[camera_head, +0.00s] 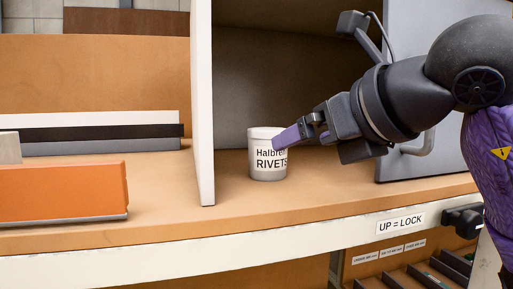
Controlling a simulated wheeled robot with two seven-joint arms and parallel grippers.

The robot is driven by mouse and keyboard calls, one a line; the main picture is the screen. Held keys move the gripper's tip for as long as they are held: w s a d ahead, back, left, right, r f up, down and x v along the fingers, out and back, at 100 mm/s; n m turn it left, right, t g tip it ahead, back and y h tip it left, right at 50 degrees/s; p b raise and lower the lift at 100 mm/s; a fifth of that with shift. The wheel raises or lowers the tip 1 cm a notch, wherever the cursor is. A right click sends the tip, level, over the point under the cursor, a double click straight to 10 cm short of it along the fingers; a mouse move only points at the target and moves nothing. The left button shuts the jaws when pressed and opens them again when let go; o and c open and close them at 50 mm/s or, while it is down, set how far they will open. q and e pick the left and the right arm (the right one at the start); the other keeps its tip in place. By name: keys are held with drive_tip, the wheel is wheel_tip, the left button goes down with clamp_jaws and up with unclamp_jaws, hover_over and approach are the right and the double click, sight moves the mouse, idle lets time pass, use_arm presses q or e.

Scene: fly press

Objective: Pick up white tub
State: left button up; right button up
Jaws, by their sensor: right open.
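The white tub (266,172) is a small round container with a label reading "Halbren RIVETS". It stands upright on the wooden shelf, in front of a dark recess, near the middle of the view. My right gripper (285,139) comes in from the right, with a purple finger at the tub's upper right side. The gripper is open. I cannot tell whether a finger touches the tub. My left gripper is not in view.
A white upright panel (203,110) stands just left of the tub. An orange block (65,192) and dark and white bars lie further left. A grey door (440,160) with a handle is at the right. The shelf's white front edge (190,258) carries an "UP = LOCK" label (401,223).

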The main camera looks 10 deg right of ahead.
sight(280, 155)
drive_tip(key=p+x, duration=0.2)
drive_tip(key=x, duration=0.2)
drive_tip(key=p+x, duration=0.1)
drive_tip(key=x, duration=0.4)
drive_tip(key=shift+d+f+p, duration=0.15)
drive_tip(key=shift+f+p, duration=0.1)
drive_tip(key=shift+p, duration=0.1)
drive_tip(key=shift+w+f, duration=0.15)
drive_tip(key=c, duration=1.2)
clamp_jaws()
